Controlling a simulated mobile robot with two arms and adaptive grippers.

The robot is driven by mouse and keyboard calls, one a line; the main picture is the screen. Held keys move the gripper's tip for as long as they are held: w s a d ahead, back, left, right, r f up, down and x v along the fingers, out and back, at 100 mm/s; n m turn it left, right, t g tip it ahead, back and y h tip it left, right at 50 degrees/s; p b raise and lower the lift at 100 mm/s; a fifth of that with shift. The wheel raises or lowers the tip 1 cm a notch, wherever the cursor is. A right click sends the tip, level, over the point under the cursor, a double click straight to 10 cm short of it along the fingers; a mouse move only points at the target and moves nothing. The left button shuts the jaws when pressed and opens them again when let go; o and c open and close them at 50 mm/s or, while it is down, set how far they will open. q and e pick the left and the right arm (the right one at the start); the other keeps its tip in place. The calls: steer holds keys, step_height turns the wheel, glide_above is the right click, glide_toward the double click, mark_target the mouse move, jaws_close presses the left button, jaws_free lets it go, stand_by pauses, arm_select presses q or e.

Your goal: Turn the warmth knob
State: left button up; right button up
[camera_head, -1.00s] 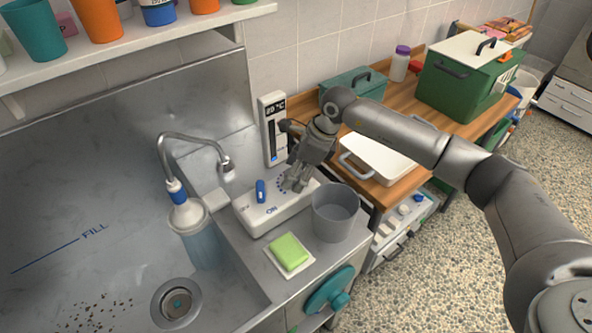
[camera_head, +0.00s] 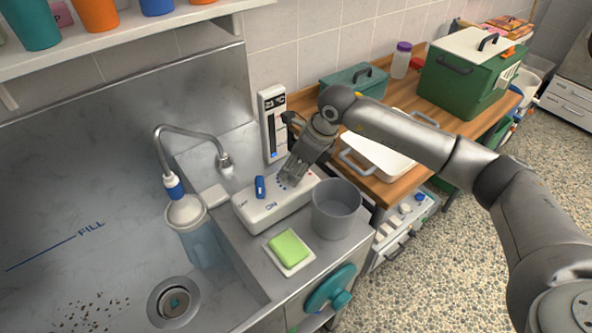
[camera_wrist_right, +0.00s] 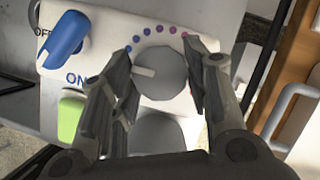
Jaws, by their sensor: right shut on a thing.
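The warmth knob (camera_wrist_right: 162,77) is a round grey dial with a pale pointer bar, on a white control box (camera_head: 268,215). In the right wrist view a row of dots from blue to purple and pink arcs around it, and the pointer aims at the blue end. My right gripper (camera_head: 291,180) is over the box, its fingers (camera_wrist_right: 158,85) on both sides of the knob and shut on it. In the head view the gripper hides the knob. A blue switch lever (camera_head: 260,187) stands left of it, near the ON marking. My left gripper is not in view.
A grey bucket (camera_head: 335,212) stands close in front of the box, with a green sponge (camera_head: 288,246) on a dish beside it. A tap (camera_head: 190,135) and metal sink (camera_head: 90,200) lie left. A temperature display (camera_head: 273,120) is on the wall behind.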

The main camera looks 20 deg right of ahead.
steer(key=m+b, duration=0.1)
steer(key=m, duration=0.1)
steer(key=m+h+b, duration=0.1)
steer(key=b, duration=0.1)
steer(key=shift+a+f+m+t, duration=0.1)
steer(key=shift+f+m+t, duration=0.1)
steer(key=shift+m+t, duration=0.2)
steer(key=m+h+b, duration=0.1)
steer(key=m+b, duration=0.1)
steer(key=m+h+b, duration=0.1)
steer(key=m+b, duration=0.1)
steer(key=shift+a+m+t, duration=0.1)
steer(key=shift+m+t, duration=0.2)
steer(key=m+h+b, duration=0.1)
steer(key=m+b, duration=0.2)
steer(key=shift+r, duration=0.1)
steer(key=shift+a+r+m+h+b, duration=0.1)
steer(key=shift+m+h+b, duration=0.55)
steer(key=shift+m, duration=0.55)
steer(key=o, duration=1)
